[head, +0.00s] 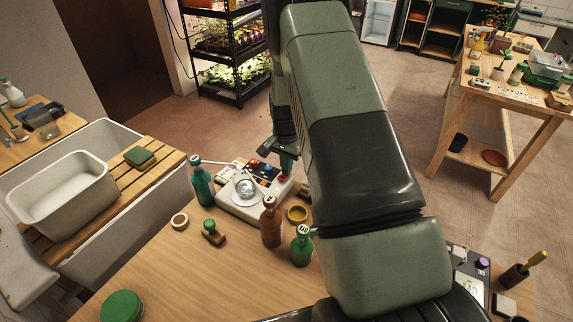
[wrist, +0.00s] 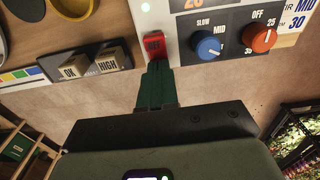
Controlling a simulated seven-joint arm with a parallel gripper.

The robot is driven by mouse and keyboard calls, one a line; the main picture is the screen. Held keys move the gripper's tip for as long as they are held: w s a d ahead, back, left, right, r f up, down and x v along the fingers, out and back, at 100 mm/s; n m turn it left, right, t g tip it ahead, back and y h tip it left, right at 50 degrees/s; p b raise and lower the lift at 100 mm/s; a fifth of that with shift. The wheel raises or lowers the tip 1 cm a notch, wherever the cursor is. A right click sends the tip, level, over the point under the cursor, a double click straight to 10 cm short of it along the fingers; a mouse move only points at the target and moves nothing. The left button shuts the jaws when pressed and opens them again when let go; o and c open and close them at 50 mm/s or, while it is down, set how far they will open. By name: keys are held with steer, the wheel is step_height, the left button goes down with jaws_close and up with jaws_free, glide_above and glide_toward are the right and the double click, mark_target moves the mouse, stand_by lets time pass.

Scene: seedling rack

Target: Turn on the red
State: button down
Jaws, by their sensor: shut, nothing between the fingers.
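A white device (head: 243,208) with a control panel stands on the wooden table. A blue knob (wrist: 207,45) and a red-orange knob (wrist: 262,39) sit to the right on a dark panel marked SLOW, MID and OFF. My gripper (wrist: 156,74) is shut and empty, its green fingertips right at the red switch's lower end. I cannot tell whether they touch. In the head view my gripper (head: 286,166) is over the device's right corner.
A green bottle (head: 203,187), a brown bottle (head: 270,225) and another green bottle (head: 301,248) stand around the device. A yellow ring (head: 297,214) lies close to its right side. Blocks marked OK and HIGH (wrist: 108,63) lie left of my fingers in the wrist view. The table's front left is mostly clear.

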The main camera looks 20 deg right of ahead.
steer(key=shift+w+d+f, duration=0.15)
steer(key=shift+d+f, duration=0.2)
steer(key=shift+f, duration=0.1)
steer(key=shift+s+a+r, duration=0.15)
steer(key=shift+s+a, duration=0.4)
step_height(320, 180, up, 14)
steer(key=w+d, duration=0.2)
steer(key=s+a+r+n+t, duration=0.1)
steer(key=s+r, duration=0.1)
steer(key=r, duration=0.4)
steer(key=s+a+r+n+t, duration=0.1)
steer(key=s+r, duration=0.2)
steer(key=r, duration=0.3)
steer(key=s+a+r+n, duration=0.2)
steer(key=s+r, duration=0.6)
steer(key=r, duration=0.1)
steer(key=s+a+r+n+t, duration=0.1)
steer(key=s+r+n, duration=0.1)
steer(key=s, duration=0.8)
steer(key=s+a+r+n+t, duration=0.1)
steer(key=s+n+t, duration=0.1)
steer(key=s, duration=0.9)
steer(key=shift+a+r+n, duration=0.35)
steer(key=shift+a+n, duration=0.05)
steer(key=shift+n, duration=0.3)
